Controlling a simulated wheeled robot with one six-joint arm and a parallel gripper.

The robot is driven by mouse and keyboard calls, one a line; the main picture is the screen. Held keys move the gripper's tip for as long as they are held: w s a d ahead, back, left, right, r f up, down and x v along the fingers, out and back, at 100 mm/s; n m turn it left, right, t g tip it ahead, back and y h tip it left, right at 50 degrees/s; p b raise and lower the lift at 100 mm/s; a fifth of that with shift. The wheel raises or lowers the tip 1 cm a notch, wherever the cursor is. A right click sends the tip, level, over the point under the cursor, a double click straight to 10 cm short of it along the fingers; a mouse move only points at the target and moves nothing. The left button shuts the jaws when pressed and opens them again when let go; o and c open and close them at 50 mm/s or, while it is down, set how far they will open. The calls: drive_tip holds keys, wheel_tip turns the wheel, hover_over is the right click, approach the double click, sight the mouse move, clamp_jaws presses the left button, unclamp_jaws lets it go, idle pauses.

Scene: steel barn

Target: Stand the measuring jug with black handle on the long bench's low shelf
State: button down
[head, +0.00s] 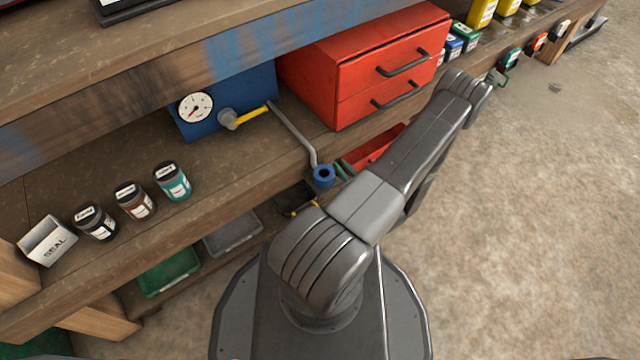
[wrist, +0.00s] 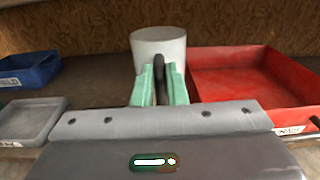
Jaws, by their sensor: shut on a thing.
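The measuring jug (wrist: 160,45) shows in the wrist view as a pale, upright cylinder with a black handle (wrist: 160,75) facing me. My gripper (wrist: 160,82) has green fingertips, one on each side of the handle, and is shut on it. The jug is over the brown boards of the low shelf (wrist: 98,80), between a grey tray and a red tray. Its base is hidden behind the fingers, so I cannot tell whether it touches the shelf. In the head view my arm and the bench above hide the jug.
The red tray (wrist: 225,92) is close on the right. The grey tray (wrist: 28,118) and a blue bin (wrist: 30,70) are on the left. A chipboard wall (wrist: 85,28) stands behind. In the head view, a red drawer box (head: 350,60) and several jars sit on the shelf above.

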wheel_tip(320, 180, down, 10)
drive_tip(key=b, duration=0.3)
drive_tip(key=shift+r+b, duration=0.25)
drive_tip(key=shift+b, duration=0.15)
drive_tip(key=shift+f, duration=0.1)
drive_tip(key=c, duration=1.5)
unclamp_jaws()
drive_tip(key=shift+o, duration=0.2)
drive_tip(key=p+v, duration=0.3)
drive_tip(key=v, duration=0.9)
drive_tip(key=shift+p, duration=0.3)
